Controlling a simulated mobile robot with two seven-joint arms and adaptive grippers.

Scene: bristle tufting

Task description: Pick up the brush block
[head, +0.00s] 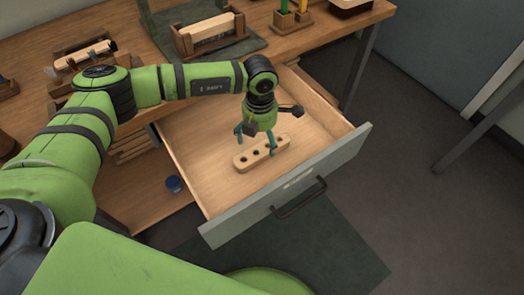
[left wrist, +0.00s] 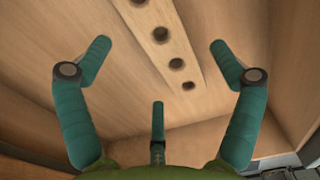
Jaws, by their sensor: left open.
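The brush block (head: 249,161) is a pale wooden bar with rounded ends and a row of several dark holes. It lies flat on the floor of the open drawer (head: 213,181). My left gripper (head: 256,141) points down over the block, its teal fingers spread open. In the left wrist view the block (left wrist: 167,45) runs from the top edge down between the two upper fingers, clear of both. The open left gripper (left wrist: 155,68) shows three fingers there. Whether any finger touches the block cannot be told. My right gripper is not seen.
The drawer's grey front with a dark handle (head: 300,199) stands toward me.

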